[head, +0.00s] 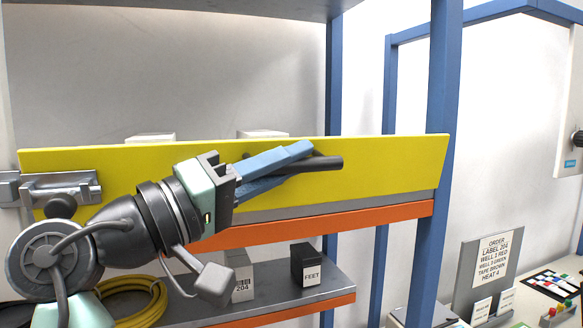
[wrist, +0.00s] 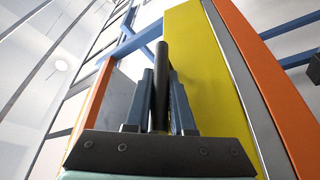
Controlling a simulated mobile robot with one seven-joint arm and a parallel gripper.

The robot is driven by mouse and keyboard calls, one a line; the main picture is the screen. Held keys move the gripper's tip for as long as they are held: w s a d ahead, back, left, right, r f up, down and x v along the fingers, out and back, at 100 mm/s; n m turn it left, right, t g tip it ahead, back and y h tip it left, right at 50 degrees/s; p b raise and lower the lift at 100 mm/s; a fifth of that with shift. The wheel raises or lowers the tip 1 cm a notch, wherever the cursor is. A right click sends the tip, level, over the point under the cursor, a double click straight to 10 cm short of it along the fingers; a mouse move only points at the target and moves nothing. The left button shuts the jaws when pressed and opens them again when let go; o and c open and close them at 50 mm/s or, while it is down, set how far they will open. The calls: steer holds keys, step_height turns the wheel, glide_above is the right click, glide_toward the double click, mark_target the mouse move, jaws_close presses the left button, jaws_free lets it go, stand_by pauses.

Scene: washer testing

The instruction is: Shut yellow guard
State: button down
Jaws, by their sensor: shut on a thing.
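The yellow guard (head: 390,160) is a long flat panel across the front of the shelf rack, above an orange shelf edge. A hinge-like metal bracket (head: 62,188) sits at its left end, and its right end lies by the blue upright. A dark bar handle (head: 328,163) stands on the guard's face. My gripper (head: 300,160) has its blue fingers shut on the handle. In the wrist view, the handle (wrist: 161,75) runs between the two fingers (wrist: 162,95), with the yellow guard (wrist: 205,80) behind. The guard's middle is partly hidden by my gripper.
A lower shelf (head: 330,280) holds a black FEET box (head: 310,265), a grey 204 box (head: 240,275) and a yellow coil (head: 140,300). Blue uprights (head: 442,90) frame the rack. An order sign (head: 492,255) and a colored board (head: 552,284) stand at right.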

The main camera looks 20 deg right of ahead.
steer(key=shift+w+r+n+y+p, duration=0.35)
steer(key=shift+w+n, duration=0.2)
steer(key=shift+n, duration=0.35)
steer(key=c, duration=0.8)
jaws_free()
steer(key=shift+o, duration=0.2)
steer(key=shift+a+f, duration=0.1)
steer(key=b+v, duration=0.6)
steer(key=v, duration=0.6)
steer(key=shift+s+a, duration=0.2)
steer(key=shift+a, duration=0.15)
